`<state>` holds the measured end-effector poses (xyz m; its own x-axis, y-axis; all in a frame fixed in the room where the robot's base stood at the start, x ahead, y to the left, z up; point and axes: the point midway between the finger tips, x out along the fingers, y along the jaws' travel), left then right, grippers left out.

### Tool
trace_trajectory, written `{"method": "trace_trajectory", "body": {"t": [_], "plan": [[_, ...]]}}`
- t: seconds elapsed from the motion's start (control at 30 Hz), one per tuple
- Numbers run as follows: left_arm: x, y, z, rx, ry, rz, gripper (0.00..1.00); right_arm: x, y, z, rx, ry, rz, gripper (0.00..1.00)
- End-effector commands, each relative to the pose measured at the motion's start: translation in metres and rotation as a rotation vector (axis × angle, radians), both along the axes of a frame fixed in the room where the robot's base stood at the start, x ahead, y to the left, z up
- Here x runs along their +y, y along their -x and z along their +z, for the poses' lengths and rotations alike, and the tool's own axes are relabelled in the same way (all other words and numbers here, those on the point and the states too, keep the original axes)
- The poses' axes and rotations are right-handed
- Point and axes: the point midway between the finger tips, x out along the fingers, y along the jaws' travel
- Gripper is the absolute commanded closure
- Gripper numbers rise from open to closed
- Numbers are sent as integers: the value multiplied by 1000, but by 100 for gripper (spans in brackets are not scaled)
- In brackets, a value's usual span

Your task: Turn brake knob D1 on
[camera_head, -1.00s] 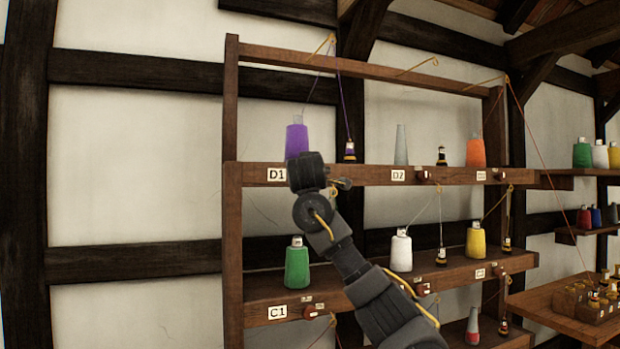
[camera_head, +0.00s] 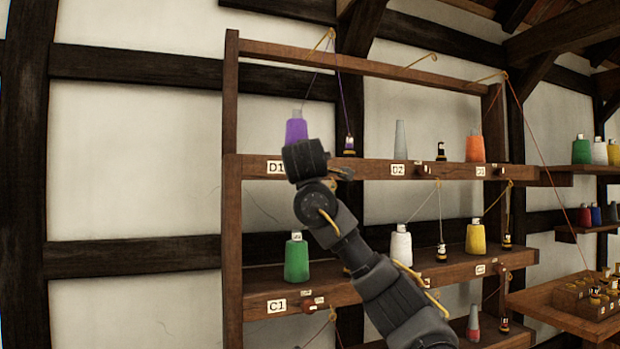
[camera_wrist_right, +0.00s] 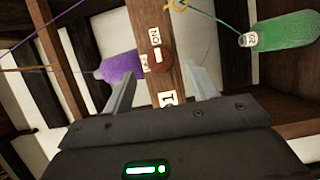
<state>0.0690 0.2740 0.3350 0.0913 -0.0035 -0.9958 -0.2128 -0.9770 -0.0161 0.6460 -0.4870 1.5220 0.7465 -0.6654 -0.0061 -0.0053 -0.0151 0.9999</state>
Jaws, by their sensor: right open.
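The D1 label (camera_head: 276,167) is on the upper rail of the wooden rack, below the purple spool (camera_head: 297,129). My right gripper (camera_head: 306,160) is in front of that rail, just right of the label, and hides the knob in the head view. In the right wrist view, brake knob D1 (camera_wrist_right: 161,79) is a dark red round knob on the rail, with small white labels beside it. The open right fingers (camera_wrist_right: 165,76) stand on either side of the knob with gaps. Contact cannot be told. My left gripper is not in view.
A green spool (camera_head: 297,260) stands on the shelf below, above the C1 label (camera_head: 277,306). The D2 label (camera_head: 398,170) is further right along the upper rail. A purple thread runs up to a hook (camera_head: 325,40). The wall left of the rack is clear.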

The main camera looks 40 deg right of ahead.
Motion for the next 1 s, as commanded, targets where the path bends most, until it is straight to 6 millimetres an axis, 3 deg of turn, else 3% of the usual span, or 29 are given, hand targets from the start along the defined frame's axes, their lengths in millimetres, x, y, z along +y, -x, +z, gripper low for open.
{"method": "trace_trajectory", "body": {"t": [0.1, 0.33, 0.7, 1.0], "plan": [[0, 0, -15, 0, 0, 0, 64, 15, 17, -3, -2, 2, 1, 42], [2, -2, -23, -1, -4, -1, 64, 33, 37, -1, -1, 0, 1, 42], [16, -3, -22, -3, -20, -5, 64, 35, 39, 0, 1, -1, 0, 42], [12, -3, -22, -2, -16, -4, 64, 37, 37, -3, 4, -1, 3, 42]]}}
